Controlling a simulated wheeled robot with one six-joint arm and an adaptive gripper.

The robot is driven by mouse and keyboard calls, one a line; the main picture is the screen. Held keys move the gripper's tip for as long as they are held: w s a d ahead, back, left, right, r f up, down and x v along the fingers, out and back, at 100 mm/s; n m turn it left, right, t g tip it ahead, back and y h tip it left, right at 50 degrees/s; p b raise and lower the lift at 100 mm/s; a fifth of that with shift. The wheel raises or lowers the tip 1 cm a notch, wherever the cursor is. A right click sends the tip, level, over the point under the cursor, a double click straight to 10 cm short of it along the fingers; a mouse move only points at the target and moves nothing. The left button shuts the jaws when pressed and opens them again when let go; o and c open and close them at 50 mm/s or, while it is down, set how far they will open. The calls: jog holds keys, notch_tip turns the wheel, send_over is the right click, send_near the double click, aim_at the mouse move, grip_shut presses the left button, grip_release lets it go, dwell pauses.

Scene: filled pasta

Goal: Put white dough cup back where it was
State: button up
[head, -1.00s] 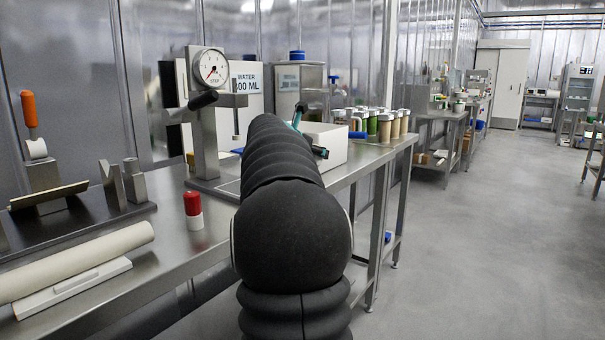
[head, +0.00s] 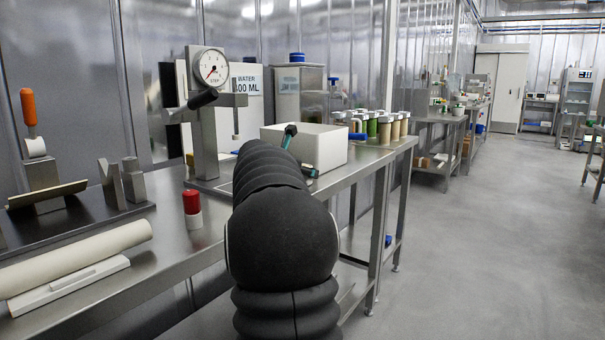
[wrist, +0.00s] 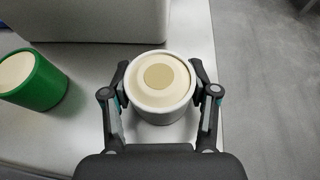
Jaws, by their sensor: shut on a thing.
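The white dough cup (wrist: 158,114) shows in the wrist view, filled with pale cream dough that has a darker round patch on top. My gripper (wrist: 160,95) has a finger on each side of the cup and is shut on it. The cup looks upright over the steel table; I cannot tell whether it touches the surface.
A green cup (wrist: 38,84) of dough stands left of the gripper, and a white box (wrist: 92,20) is just beyond. In the head view, a press with a dial (head: 209,68), a red-topped shaker (head: 193,209) and several jars (head: 385,128) share the steel table (head: 160,262). Floor lies right.

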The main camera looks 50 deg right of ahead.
jog(key=o, duration=1.4)
jog(key=shift+f, duration=0.1)
jog(key=shift+c, duration=0.2)
jog(key=shift+a+r, duration=0.1)
jog(key=shift+r, duration=0.1)
jog(key=v, duration=1.1)
jog(key=shift+s+a+r, duration=0.1)
jog(key=shift+a+r, duration=0.05)
jog(key=shift+a, duration=0.2)
